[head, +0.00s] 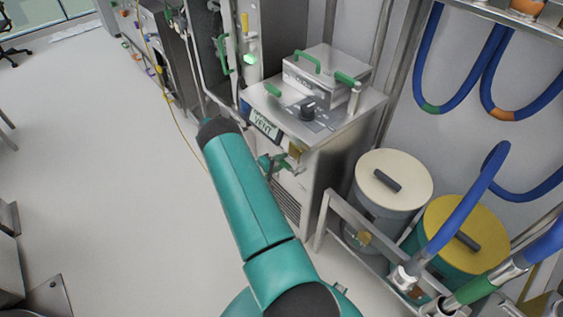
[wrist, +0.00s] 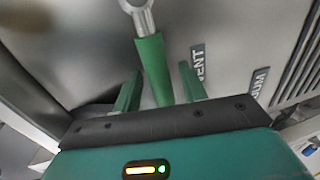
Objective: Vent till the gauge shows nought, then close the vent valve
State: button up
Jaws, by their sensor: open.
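The vent valve's green handle (wrist: 152,65) hangs from a round metal pivot at the top of the wrist view. A plate reading "ENT", its first letter hidden, is beside it on the grey panel. My gripper (wrist: 160,78) is open, with one green finger on each side of the handle. I cannot tell whether either finger touches it. In the head view my teal arm reaches to the front of the steel cabinet (head: 318,150), and hides part of it. A small display (head: 264,124) on the cabinet seems to read "VENT"; its smaller line is illegible. No dial gauge is clearly readable.
A second plate ending in "UUM" (wrist: 259,82) is to the right, near vent slots. On the cabinet top are a black knob (head: 308,108) and a lidded metal box (head: 326,72). Lidded drums (head: 394,180) and blue hoses (head: 425,60) crowd the right. Open floor lies left.

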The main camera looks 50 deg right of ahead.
jog(key=shift+d+f, duration=0.1)
jog(key=shift+d, duration=0.3)
grip_shut()
